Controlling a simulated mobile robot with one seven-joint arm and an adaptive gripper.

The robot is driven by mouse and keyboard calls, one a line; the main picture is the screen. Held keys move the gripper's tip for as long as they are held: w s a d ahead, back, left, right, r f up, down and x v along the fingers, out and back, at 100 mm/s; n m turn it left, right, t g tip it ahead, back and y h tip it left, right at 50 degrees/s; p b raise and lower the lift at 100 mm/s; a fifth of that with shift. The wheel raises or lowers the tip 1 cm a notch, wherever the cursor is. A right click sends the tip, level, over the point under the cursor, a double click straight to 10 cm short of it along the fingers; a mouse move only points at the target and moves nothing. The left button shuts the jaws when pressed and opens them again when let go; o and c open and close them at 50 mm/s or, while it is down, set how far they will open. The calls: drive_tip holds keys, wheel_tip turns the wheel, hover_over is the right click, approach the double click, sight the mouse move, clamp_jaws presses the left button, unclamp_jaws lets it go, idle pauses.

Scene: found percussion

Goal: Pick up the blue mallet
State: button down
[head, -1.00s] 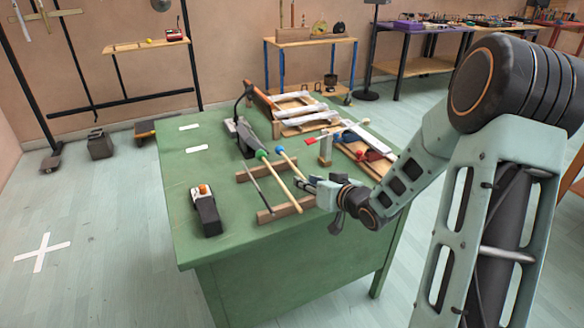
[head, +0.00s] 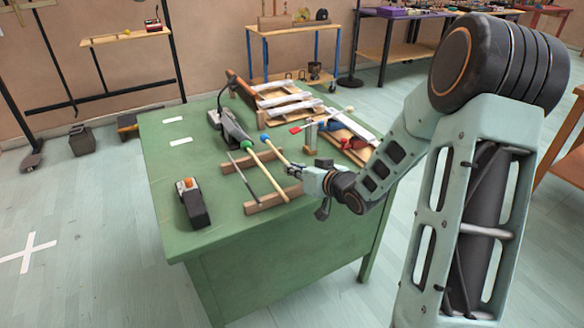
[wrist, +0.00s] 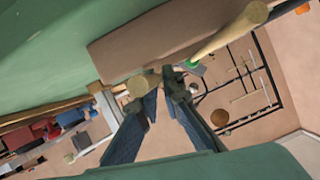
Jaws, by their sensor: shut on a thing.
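The blue mallet has a blue head (head: 263,138) and a pale wooden shaft (head: 277,153). It lies slanting above the green table (head: 220,244), its head pointing away from my gripper. My gripper (head: 295,169) is shut on the shaft near its rear end, to the right of the rack. In the wrist view, my fingers (wrist: 164,84) are close together beside the round shaft end (wrist: 138,87). The blue head cannot be made out there. I cannot tell whether the mallet still touches the rack.
A green-headed mallet (head: 268,177) lies just left, across wooden rack bars (head: 273,200), beside a thin dark rod (head: 243,175). A black block with an orange top (head: 193,204) stands at front left. Red-headed items and wooden frames (head: 345,135) crowd the right back.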

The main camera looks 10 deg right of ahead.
drive_tip(key=shift+r+p, duration=0.35)
drive_tip(key=shift+r, duration=0.3)
drive_tip(key=s+a+r+p, duration=0.1)
drive_tip(key=s+r+p, duration=0.8)
drive_tip(key=r+p, duration=0.1)
drive_tip(key=shift+s+a+p, duration=0.2)
drive_tip(key=shift+s+p, duration=0.15)
drive_tip(key=shift+p, duration=0.3)
drive_tip(key=shift+s+p, duration=0.1)
drive_tip(key=shift+p, duration=0.5)
drive_tip(key=s+p, duration=0.1)
drive_tip(key=p, duration=0.3)
drive_tip(key=s+p, duration=0.1)
drive_tip(key=p, duration=0.2)
drive_tip(key=s+r+p, duration=0.1)
drive_tip(key=p, duration=0.3)
drive_tip(key=shift+s+a+r+p, duration=0.1)
drive_tip(key=shift+s+a+p, duration=0.15)
drive_tip(key=shift+s+p, duration=0.1)
